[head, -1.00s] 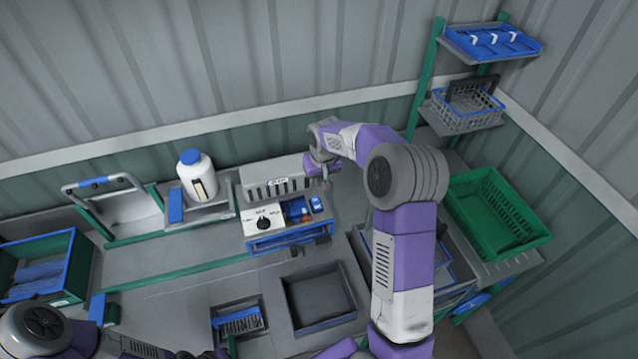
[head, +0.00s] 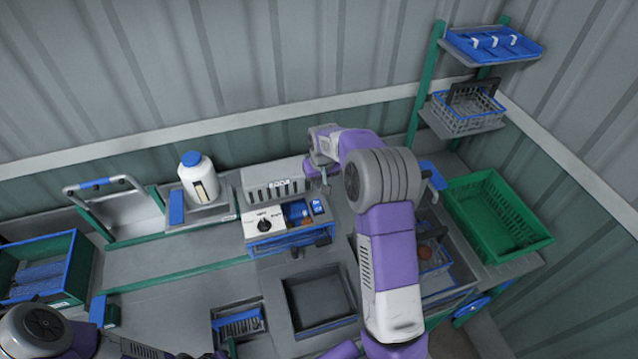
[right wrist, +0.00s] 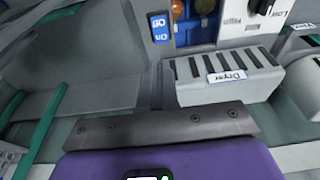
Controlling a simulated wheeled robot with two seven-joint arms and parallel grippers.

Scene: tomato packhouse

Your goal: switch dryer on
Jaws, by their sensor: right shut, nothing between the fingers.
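The dryer (head: 262,187) is a grey slotted box with a "Dryer" label at the back of the bench; it also shows in the right wrist view (right wrist: 229,88). In front of it is a white panel with a black knob (head: 264,226). Right of the knob is a blue On/Off switch (head: 317,207), which also shows in the right wrist view (right wrist: 159,27); which way it is set I cannot tell. My right gripper (head: 324,182) is shut and empty, just behind and above the switch, apparently apart from it. My left gripper (head: 213,355) is barely in view at the bottom edge.
A white bottle (head: 197,180) with a blue cap stands left of the dryer. A green crate (head: 497,215) is at the right. A dark square tray (head: 320,302) and a blue brush (head: 238,324) are in front. The bench's left-centre is fairly clear.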

